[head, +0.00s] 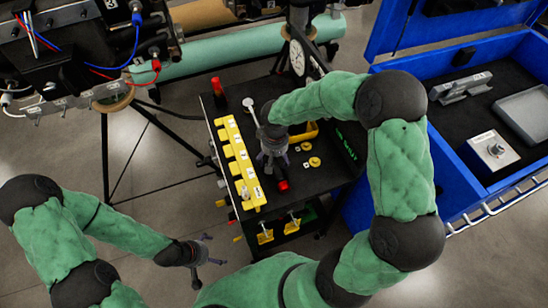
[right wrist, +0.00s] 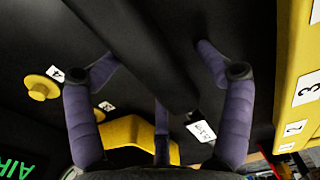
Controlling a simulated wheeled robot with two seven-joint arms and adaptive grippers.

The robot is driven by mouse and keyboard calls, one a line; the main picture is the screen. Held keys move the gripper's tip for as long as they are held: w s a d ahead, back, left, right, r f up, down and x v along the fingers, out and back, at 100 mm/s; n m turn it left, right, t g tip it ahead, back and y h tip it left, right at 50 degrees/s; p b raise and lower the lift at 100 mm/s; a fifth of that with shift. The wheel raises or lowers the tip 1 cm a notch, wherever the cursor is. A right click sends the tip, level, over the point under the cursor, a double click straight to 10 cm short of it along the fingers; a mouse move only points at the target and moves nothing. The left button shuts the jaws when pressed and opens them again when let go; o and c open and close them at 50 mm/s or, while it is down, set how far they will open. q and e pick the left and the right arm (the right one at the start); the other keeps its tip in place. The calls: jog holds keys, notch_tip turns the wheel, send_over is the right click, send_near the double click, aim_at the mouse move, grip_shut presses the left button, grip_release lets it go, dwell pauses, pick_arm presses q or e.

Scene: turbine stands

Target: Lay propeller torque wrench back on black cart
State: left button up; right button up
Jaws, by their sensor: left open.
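The black cart (head: 333,172) stands in the middle of the head view. My right gripper (head: 273,157) is over its top, pointing down. In the right wrist view my right gripper's purple fingers (right wrist: 158,62) are spread on both sides of a dark bar (right wrist: 140,55), which looks like the wrench handle. I cannot tell whether the bar rests on the cart. In the head view a round silver head (head: 249,103) and a red end (head: 283,186) show either side of this gripper, perhaps parts of the wrench. My left gripper (head: 207,251) is open and empty, left of the cart.
A yellow numbered rack (head: 238,165) runs along the cart's left edge. Small yellow pieces (head: 314,161) lie near my right gripper. A blue case (head: 440,150) stands at the right. The engine stand and a green tube (head: 220,65) are behind.

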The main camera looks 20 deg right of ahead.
jog(key=shift+r+p, duration=2.45)
jog(key=shift+r, duration=1.15)
